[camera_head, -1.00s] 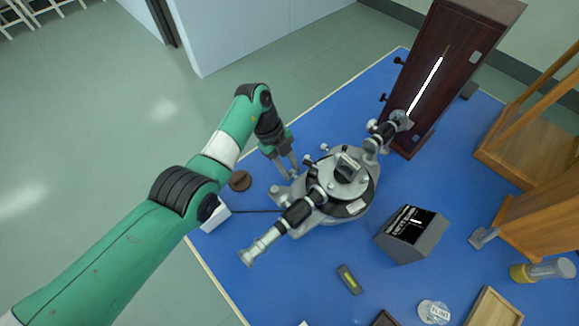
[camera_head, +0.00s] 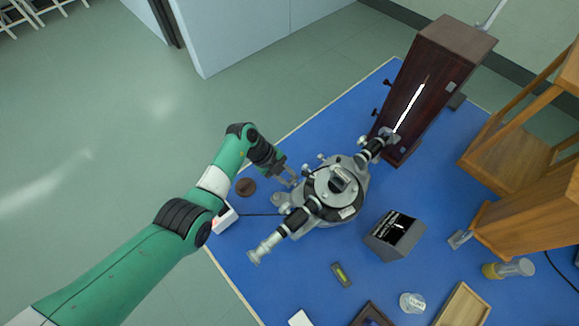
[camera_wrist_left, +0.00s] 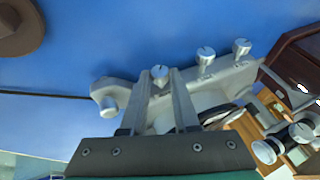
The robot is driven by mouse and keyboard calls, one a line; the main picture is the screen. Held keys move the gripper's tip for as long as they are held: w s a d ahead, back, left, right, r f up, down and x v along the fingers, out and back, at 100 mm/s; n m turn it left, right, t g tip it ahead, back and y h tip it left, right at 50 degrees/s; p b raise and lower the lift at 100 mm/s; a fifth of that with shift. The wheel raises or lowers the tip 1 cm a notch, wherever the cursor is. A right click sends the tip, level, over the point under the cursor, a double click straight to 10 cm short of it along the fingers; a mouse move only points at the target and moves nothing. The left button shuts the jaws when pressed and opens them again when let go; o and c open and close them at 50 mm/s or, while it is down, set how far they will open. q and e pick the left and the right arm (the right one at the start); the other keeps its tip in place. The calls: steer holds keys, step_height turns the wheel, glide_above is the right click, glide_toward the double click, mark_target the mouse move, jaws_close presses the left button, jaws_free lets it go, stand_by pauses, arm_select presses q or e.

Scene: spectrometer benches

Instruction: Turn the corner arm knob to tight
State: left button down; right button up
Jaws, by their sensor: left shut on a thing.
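The spectrometer (camera_head: 335,180) stands on the blue bench, with a round grey table at its centre and a telescope tube pointing to the lower left. In the left wrist view several silver knobs line its grey arm (camera_wrist_left: 130,92). My left gripper (camera_head: 292,180) is at the spectrometer's upper-left side. In the wrist view its two fingers (camera_wrist_left: 161,82) are shut on one silver knob (camera_wrist_left: 160,74), which shows a dark mark on its top. Another knob (camera_wrist_left: 107,106) sits to its left, at the arm's end. Two more knobs (camera_wrist_left: 206,56) (camera_wrist_left: 241,47) stand to its right. My right gripper is not in view.
A brown round object (camera_head: 246,187) and a white box (camera_head: 224,218) lie left of the spectrometer. A dark wooden housing with a bright slit (camera_head: 425,90) stands behind. A grey display box (camera_head: 394,234) and a small level (camera_head: 341,275) are in front. Wooden frames stand at right.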

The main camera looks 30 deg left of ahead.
arm_select(q)
steer(key=shift+s+r+t+h+p, duration=0.25)
steer(key=shift+t+p, duration=0.45)
steer(key=shift+p, duration=0.5)
steer(key=shift+a+f+m+t+h+p, duration=0.1)
steer(key=shift+f+m+t+h+p, duration=0.15)
steer(key=shift+t+p, duration=0.35)
steer(key=shift+s+f+m+t, duration=0.15)
steer(key=shift+m+t, duration=0.1)
steer(key=shift+t, duration=0.35)
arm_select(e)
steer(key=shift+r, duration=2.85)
arm_select(q)
steer(key=c, duration=0.7)
jaws_free()
steer(key=shift+o, duration=0.2)
steer(key=shift+p, duration=0.3)
